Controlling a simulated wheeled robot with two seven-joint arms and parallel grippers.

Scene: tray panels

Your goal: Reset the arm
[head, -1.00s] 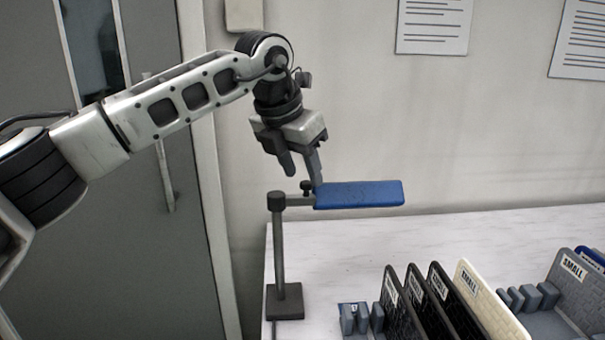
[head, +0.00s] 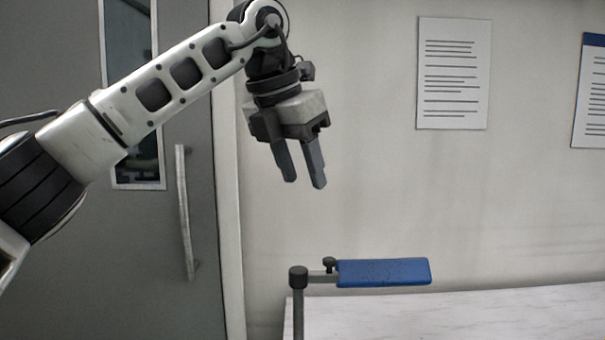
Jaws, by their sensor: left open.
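My left gripper (head: 304,184) shows at upper centre in the head view, with my left arm coming in from the left. Its two grey fingers point down and stand apart, with nothing between them. It hangs in the air above a blue panel (head: 385,272), clear of it. The panel is held out flat to the right by a dark stand (head: 298,280) with a clamp knob. The stand's base is below the picture. My right gripper is not in view.
A white marbled table top (head: 500,311) fills the lower right. A grey door (head: 200,300) with a long handle is behind my left arm. Printed sheets (head: 454,73) hang on the pale wall. The air right of the gripper is free.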

